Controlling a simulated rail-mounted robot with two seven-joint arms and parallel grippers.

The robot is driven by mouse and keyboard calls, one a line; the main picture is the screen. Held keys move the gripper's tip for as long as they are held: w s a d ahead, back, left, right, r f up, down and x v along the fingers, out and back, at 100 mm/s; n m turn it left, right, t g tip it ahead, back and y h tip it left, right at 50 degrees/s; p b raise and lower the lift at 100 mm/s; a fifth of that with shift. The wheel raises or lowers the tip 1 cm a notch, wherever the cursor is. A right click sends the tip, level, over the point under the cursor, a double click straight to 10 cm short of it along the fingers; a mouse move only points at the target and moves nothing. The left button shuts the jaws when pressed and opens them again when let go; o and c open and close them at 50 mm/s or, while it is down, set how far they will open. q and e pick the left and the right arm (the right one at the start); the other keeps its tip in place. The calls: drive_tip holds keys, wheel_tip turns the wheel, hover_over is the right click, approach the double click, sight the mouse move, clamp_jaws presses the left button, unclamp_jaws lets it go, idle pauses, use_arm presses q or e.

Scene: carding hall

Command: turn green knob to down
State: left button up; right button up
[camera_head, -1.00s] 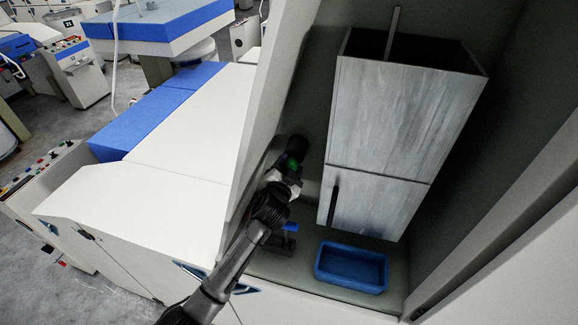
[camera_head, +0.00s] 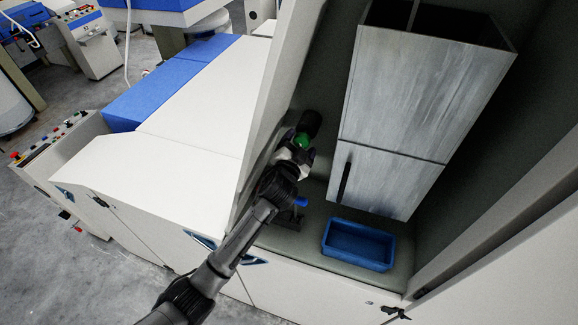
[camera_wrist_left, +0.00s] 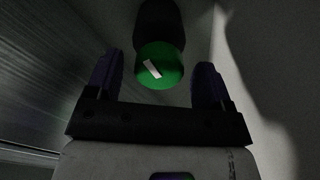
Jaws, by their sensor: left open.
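The green knob (camera_head: 302,140) is on a dark round body inside the recess, left of the grey cabinet. In the left wrist view the knob (camera_wrist_left: 159,66) shows its round green face with a short white mark, which tilts from upper left to lower right. My left gripper (camera_head: 298,150) is right at the knob and partly hides it in the head view. In the wrist view my left gripper (camera_wrist_left: 158,84) is open, with one dark finger on each side of the knob and a gap on both sides. My right gripper is not in view.
A grey cabinet (camera_head: 425,90) with a dark handle hangs right of the knob. A blue bin (camera_head: 358,245) stands on the recess floor below it. A small blue-handled part (camera_head: 300,202) is beside my left wrist. The recess's pale side wall (camera_head: 272,100) is close on the left.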

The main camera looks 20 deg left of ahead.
use_arm(q)
drive_tip(key=s+b, duration=0.3)
drive_tip(key=s, duration=0.9)
drive_tip(key=shift+d, duration=0.45)
drive_tip(key=s+f+n+g, duration=0.1)
drive_tip(key=s+f+g, duration=0.3)
drive_tip(key=s+f, duration=0.3)
drive_tip(key=s+a+f+n+g+h+p, duration=0.1)
drive_tip(key=s+f+g, duration=0.4)
drive_tip(key=s, duration=1.1)
drive_tip(key=s+f+n+g+p, duration=0.1)
drive_tip(key=s+f+n+g, duration=0.1)
drive_tip(key=s+f+g, duration=0.3)
drive_tip(key=s+f, duration=0.4)
drive_tip(key=s, duration=0.3)
drive_tip(key=shift+s+a+n, duration=0.3)
drive_tip(key=shift+a+n, duration=0.05)
drive_tip(key=shift+n, duration=0.05)
drive_tip(key=shift+c, duration=0.3)
